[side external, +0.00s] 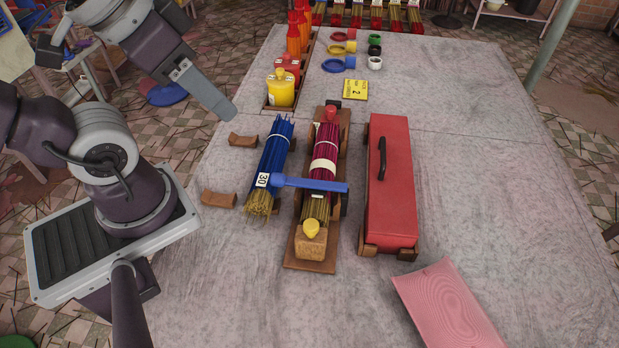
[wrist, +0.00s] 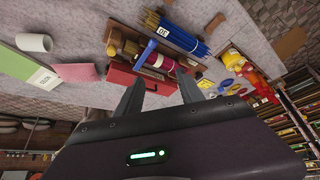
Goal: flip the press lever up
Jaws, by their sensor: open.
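The press lever (side external: 318,186) is a blue bar lying flat across the incense press (side external: 297,262). The press is a wooden base holding a magenta bundle (side external: 324,166) with a white band. The lever also shows in the wrist view (wrist: 147,53), beyond the fingers. My gripper (side external: 229,113) is raised at the upper left, well apart from the lever. In the wrist view my gripper (wrist: 160,88) has its fingers apart with nothing between them.
A red box (side external: 398,200) with a black handle stands right of the press. Wooden cradles (side external: 218,199) lie to the left. A tray with a yellow pot (side external: 280,90) and bottles stands behind. A pink sheet (side external: 450,303) lies front right. The table's right side is clear.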

